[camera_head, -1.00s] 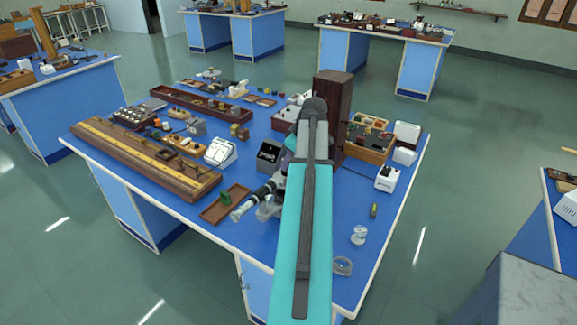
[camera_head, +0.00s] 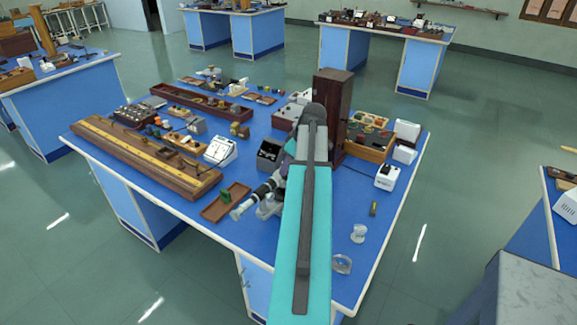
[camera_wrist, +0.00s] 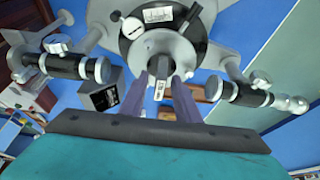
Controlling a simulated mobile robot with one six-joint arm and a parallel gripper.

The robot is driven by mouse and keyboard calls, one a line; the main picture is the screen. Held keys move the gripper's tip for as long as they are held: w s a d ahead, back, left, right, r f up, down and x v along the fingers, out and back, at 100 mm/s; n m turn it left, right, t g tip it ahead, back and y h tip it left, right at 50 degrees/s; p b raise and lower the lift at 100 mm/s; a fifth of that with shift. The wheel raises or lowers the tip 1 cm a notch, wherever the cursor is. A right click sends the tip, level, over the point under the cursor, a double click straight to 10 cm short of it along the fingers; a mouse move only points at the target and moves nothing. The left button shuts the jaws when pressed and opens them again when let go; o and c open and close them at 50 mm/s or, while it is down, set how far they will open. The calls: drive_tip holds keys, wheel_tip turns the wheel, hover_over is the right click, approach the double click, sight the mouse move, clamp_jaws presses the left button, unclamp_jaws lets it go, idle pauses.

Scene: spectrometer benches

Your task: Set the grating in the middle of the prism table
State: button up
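The spectrometer shows in the wrist view with a black round scale plate (camera_wrist: 133,28). The grey prism table (camera_wrist: 160,47) appears to be at its middle, partly behind my gripper. My gripper (camera_wrist: 160,78) has its two purple-grey fingers apart, over the near side of the spectrometer. A narrow pale and dark piece (camera_wrist: 159,90) shows between the fingers, with a slight gap on each side; I cannot tell whether it is the grating. In the head view my arm hides the gripper and most of the spectrometer; its telescope tube (camera_head: 250,201) shows to the left.
A wooden tray (camera_head: 213,213) with a small green piece (camera_head: 226,196) lies left of the spectrometer. A tall dark wooden box (camera_head: 333,110) stands close behind my arm. Glass pieces (camera_head: 342,264) lie at the right. Bare blue bench (camera_head: 385,225) shows near the right edge.

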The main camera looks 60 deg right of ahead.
drive_tip(key=shift+r, duration=0.2)
drive_tip(key=b+v, duration=0.2)
drive_tip(key=v, duration=1)
drive_tip(key=shift+b, duration=0.4)
idle(0.7)
